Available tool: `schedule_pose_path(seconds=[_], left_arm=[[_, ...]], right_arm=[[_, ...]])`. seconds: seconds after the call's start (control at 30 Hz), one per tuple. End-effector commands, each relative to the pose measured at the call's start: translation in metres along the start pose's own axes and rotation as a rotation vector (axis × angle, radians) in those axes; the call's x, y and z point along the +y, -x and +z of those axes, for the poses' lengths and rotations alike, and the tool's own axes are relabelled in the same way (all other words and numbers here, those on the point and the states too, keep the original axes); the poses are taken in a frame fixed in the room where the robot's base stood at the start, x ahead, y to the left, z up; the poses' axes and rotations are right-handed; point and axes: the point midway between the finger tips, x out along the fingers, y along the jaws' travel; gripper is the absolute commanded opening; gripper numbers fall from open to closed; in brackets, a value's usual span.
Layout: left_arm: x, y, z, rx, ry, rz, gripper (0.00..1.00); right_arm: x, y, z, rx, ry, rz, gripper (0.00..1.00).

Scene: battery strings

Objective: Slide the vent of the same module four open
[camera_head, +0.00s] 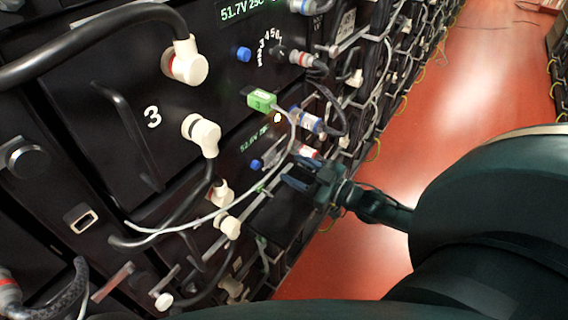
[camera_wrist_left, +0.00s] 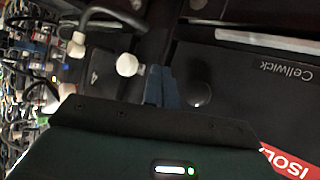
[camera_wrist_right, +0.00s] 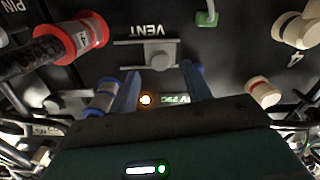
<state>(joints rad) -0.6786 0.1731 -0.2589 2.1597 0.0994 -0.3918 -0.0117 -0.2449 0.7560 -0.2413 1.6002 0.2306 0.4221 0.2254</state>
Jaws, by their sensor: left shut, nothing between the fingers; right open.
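The vent (camera_wrist_right: 158,55) of module four shows in the right wrist view as a grey sliding block on a flat rail under an upside-down VENT label. In the head view the right gripper (camera_head: 300,178) is at the lower module front, right of centre. My left gripper (camera_wrist_left: 160,86) is shut and empty, close to a dark front near a white plug and a printed 4. The head view does not clearly show the left gripper.
A red-collared plug (camera_wrist_right: 82,38), a green plug (camera_wrist_right: 206,18) and cream plugs (camera_wrist_right: 262,91) surround the vent. A lit display and an orange light (camera_wrist_right: 145,99) lie by the right fingers. Cables hang across the rack. The red floor (camera_head: 480,80) is clear at right.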

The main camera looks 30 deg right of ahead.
Motion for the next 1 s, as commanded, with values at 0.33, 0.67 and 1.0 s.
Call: schedule_pose_path(seconds=[0.33,0.67,1.0], left_arm=[[0.0,-0.001,0.001,0.003,0.004,0.001,0.0],[0.0,-0.001,0.0,0.003,0.005,0.001,0.0],[0.0,-0.001,0.0,0.003,0.005,0.001,0.0]], right_arm=[[0.0,-0.038,0.0,-0.001,0.001,0.0,0.49],[0.0,-0.04,0.0,-0.001,0.001,-0.001,0.48],[0.0,-0.04,0.0,-0.001,0.001,-0.001,0.2]])
